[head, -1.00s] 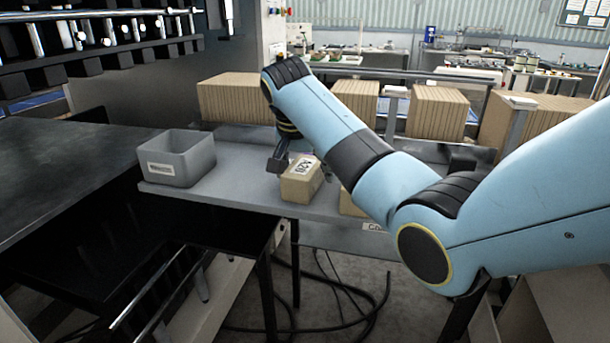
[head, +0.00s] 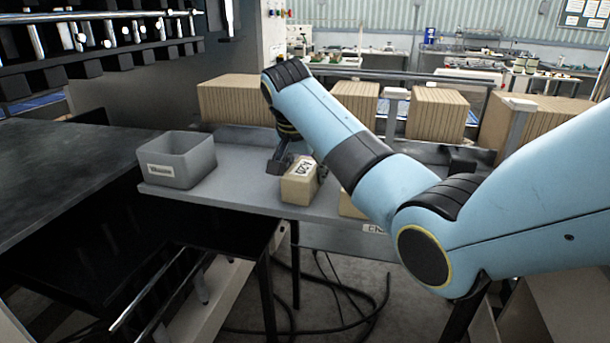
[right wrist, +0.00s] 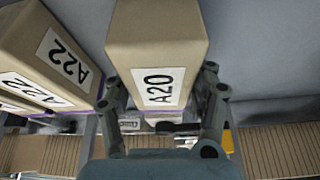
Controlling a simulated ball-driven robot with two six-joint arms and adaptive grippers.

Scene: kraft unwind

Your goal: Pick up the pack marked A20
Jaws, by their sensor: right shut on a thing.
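The A20 pack (head: 297,190) is a tan block with a white label. In the head view it is at the front part of the grey shelf (head: 235,190). My right gripper (head: 291,163) reaches down to it from behind, partly hidden by my own arm. In the right wrist view the A20 pack (right wrist: 155,30) sits between the two fingers of the right gripper (right wrist: 160,100), which is shut on it. I cannot tell any gap between the pack and the shelf. My left gripper is not in view.
A22 packs (right wrist: 40,45) stand close to the left of A20 in the right wrist view. Another tan pack (head: 350,206) is mostly behind my arm. A grey labelled bin (head: 180,160) stands on the shelf's left. Brown cardboard stacks (head: 240,100) line the back.

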